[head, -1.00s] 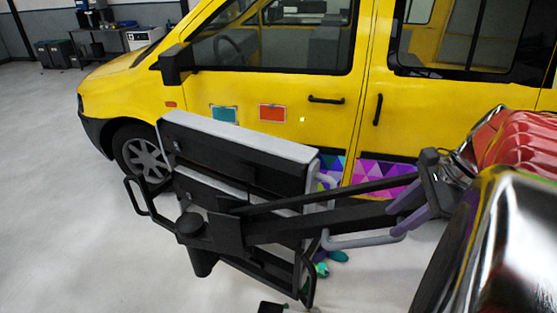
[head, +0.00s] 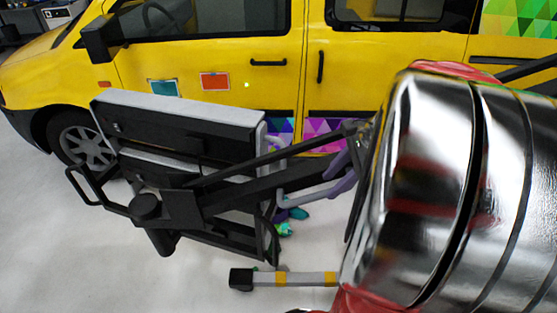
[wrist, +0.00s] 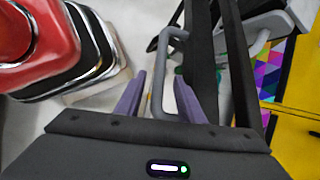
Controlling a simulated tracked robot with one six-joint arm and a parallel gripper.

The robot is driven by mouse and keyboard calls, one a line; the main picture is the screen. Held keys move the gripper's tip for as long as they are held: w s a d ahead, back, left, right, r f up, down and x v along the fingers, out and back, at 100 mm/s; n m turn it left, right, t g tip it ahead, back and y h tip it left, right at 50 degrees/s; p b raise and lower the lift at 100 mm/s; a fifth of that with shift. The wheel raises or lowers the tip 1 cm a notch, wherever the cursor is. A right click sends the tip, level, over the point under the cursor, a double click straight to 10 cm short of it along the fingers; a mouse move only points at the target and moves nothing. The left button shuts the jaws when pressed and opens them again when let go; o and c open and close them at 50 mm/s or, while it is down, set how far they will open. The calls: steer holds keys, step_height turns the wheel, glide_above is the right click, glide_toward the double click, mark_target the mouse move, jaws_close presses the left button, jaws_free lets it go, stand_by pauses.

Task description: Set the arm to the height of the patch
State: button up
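A teal patch (head: 164,88) and an orange patch (head: 215,81) sit side by side on the yellow van's front door. A black panel with a light grey top (head: 185,112) stands in front of the door, its top edge a little below the patches in the head view. A black jointed arm (head: 270,185) runs from it to the right. A grey U-shaped handle (wrist: 158,80) is on this arm. My gripper (wrist: 160,88) has two purple fingers, one on either side of the handle, with gaps visible. The fingers also show in the head view (head: 342,178).
The yellow van (head: 345,80) fills the back, with a triangle-patterned strip (head: 325,130) low on its doors. A grey bar with yellow bands (head: 305,279) lies low over the floor in front. Small green-purple objects (head: 285,228) lie below the panel. Floor at left is clear.

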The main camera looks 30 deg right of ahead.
mark_target(323, 192)
steer(key=x, duration=0.7)
steer(key=shift+f, duration=0.35)
steer(key=shift+c, duration=0.3)
jaws_close()
